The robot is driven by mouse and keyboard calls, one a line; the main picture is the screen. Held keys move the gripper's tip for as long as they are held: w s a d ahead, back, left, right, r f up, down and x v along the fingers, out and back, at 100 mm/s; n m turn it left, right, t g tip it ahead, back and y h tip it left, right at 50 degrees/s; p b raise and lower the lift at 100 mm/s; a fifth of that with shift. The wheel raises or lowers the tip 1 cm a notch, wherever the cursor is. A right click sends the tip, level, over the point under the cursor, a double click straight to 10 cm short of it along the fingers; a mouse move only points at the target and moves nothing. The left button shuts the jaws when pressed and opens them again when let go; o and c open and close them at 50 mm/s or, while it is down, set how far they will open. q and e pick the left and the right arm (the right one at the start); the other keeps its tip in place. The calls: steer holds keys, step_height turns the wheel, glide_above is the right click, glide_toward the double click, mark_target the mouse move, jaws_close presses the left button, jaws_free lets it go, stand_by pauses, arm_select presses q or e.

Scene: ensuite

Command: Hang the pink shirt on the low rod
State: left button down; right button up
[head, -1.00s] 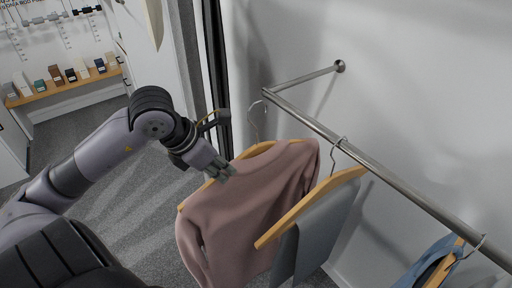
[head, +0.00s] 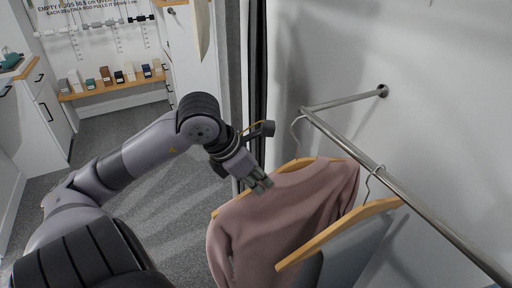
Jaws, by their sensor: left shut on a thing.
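The pink shirt (head: 290,215) hangs on a wooden hanger with a thin metal hook (head: 296,130). My left gripper (head: 262,186) is shut on the hanger's left shoulder, at the shirt's upper left edge. The metal rod (head: 430,216) runs from its corner at upper centre towards the lower right. The hook's top is close to the rod's near-left corner; I cannot tell whether it touches or goes over the rod. The shirt's lower part is cut off by the picture's edge. My right gripper is not in view.
A grey garment (head: 352,258) on a wooden hanger (head: 335,235) hangs on the rod, just right of the shirt. A dark upright post (head: 258,90) stands behind my gripper. A wooden shelf (head: 115,88) with small boxes is at the back left. Grey floor is clear at left.

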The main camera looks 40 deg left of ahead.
mark_target(275, 172)
arm_select(q)
steer(key=shift+w+d+r, duration=0.1)
steer(key=shift+w+d, duration=0.05)
steer(key=shift+w, duration=0.35)
steer(key=shift+w+d+r, duration=0.1)
steer(key=shift+w, duration=0.35)
steer(key=shift+w+d+p, duration=0.2)
steer(key=shift+w+p, duration=0.3)
steer(key=shift+w, duration=0.05)
steer(key=shift+w+d+p, duration=0.2)
steer(key=shift+w+p, duration=0.3)
steer(key=shift+w+d+f, duration=0.3)
steer(key=shift+w+f, duration=0.2)
steer(key=shift+w, duration=0.35)
steer(key=shift+w+d+f, duration=0.3)
steer(key=shift+w+f, duration=0.2)
steer(key=shift+w, duration=0.3)
steer(key=shift+w+d+f+b, duration=0.1)
steer(key=shift+w+f+b, duration=0.05)
steer(key=shift+f+b, duration=0.5)
steer(key=shift+w+f+b, duration=0.15)
steer(key=shift+f+b, duration=0.45)
steer(key=c, duration=1.6)
jaws_free()
